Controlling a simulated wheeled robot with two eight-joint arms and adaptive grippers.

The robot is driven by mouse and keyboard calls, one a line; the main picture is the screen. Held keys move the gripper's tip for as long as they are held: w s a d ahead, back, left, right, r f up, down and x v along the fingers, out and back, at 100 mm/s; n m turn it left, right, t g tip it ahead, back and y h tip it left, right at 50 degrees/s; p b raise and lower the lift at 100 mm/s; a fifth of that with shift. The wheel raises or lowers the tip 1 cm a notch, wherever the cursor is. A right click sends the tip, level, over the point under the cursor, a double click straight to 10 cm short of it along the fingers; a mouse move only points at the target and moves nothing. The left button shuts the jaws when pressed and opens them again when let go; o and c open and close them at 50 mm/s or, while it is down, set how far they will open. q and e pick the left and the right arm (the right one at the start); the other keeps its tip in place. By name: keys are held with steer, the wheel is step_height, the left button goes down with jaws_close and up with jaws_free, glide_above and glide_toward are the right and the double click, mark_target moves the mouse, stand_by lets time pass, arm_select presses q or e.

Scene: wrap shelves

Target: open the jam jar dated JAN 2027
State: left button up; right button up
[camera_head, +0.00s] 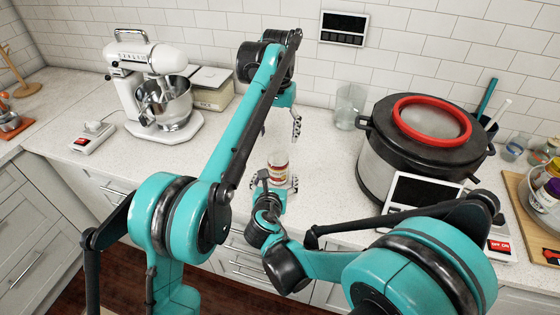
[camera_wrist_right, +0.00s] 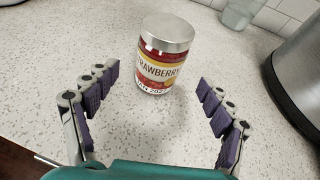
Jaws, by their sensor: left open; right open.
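The jam jar (camera_head: 278,168) stands upright on the pale counter in the head view. In the right wrist view the jar (camera_wrist_right: 162,72) has a red and yellow strawberry label, a silver lid (camera_wrist_right: 168,32) in place and a date strip that reads JAN 2027. My right gripper (camera_head: 277,184) is open at the jar's near side; in the wrist view its purple-padded fingers (camera_wrist_right: 156,88) are spread to either side, with the jar at or just past the fingertips. Nothing shows them touching it. My left gripper (camera_head: 282,128) is open and empty above and behind the jar.
A large pot with a red ring (camera_head: 385,165) stands right of the jar, with a tablet-like panel (camera_head: 412,193) before it. A glass (camera_head: 350,107) stands behind. A white stand mixer (camera_head: 155,95) is at left. The counter around the jar is clear.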

mark_target(278, 156)
arm_select(q)
steer(key=shift+w, duration=0.15)
arm_select(e)
steer(key=shift+w+f, duration=0.15)
steer(key=shift+w, duration=0.3)
arm_select(q)
steer(key=shift+s, duration=0.2)
arm_select(e)
steer(key=x, duration=0.6)
steer(key=shift+w+f, duration=0.15)
steer(key=shift+w, duration=0.2)
jaws_close()
arm_select(q)
steer(key=m, duration=0.5)
steer(key=shift+m, duration=0.4)
steer(key=m, duration=2.1)
steer(key=shift+f, duration=3.95)
